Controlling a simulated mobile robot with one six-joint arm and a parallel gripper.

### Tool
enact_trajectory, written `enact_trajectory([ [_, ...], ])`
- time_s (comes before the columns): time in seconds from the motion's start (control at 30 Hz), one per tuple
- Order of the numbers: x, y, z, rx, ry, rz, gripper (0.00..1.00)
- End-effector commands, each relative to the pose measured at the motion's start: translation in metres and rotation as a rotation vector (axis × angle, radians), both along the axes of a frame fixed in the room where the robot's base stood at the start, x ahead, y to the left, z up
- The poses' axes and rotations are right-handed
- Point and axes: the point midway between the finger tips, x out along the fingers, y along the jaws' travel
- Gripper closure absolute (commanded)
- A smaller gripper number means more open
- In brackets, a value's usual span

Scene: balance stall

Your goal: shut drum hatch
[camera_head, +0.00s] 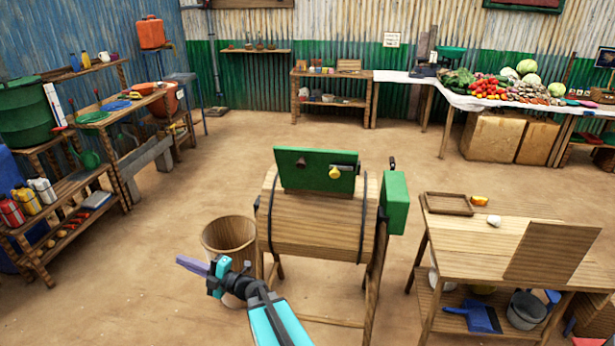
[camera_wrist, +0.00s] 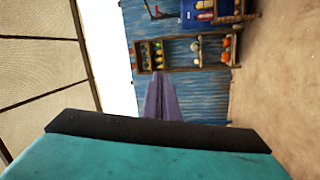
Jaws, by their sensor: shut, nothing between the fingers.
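The wooden drum (camera_head: 312,228) lies sideways on a wooden stand, with dark bands around it. Its green hatch (camera_head: 300,168) stands up at the top of the drum, its upper edge above the drum's top. A yellow knob (camera_head: 334,172) and a dark fitting show on the hatch's near face. The opening itself I cannot make out. My gripper (camera_head: 190,265) is left of the drum and lower than the hatch, in front of a wooden bucket, pointing left. Its purple fingers (camera_wrist: 158,98) are together and empty, apart from the hatch. The wrist view does not show the drum.
A green box (camera_head: 394,202) with a crank is on the drum's right end. The wooden bucket (camera_head: 229,238) stands left of the drum. A wooden table (camera_head: 470,240) with a tray is at right. Shelves (camera_head: 75,215) line the left wall. The floor behind the drum is clear.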

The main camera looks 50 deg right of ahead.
Motion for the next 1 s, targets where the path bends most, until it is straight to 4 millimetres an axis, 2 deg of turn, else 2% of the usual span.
enact_trajectory([
  [0.03,-0.004,-0.013,0.014,-0.031,-0.039,0.018,1.00],
  [0.1,-0.013,-0.026,0.030,-0.074,-0.087,0.048,1.00],
  [0.3,-0.044,-0.067,0.069,-0.191,-0.189,0.114,1.00],
  [0.67,-0.109,-0.152,0.117,-0.377,-0.273,0.151,1.00],
  [1.0,-0.180,-0.239,0.155,-0.523,-0.272,0.093,1.00],
])
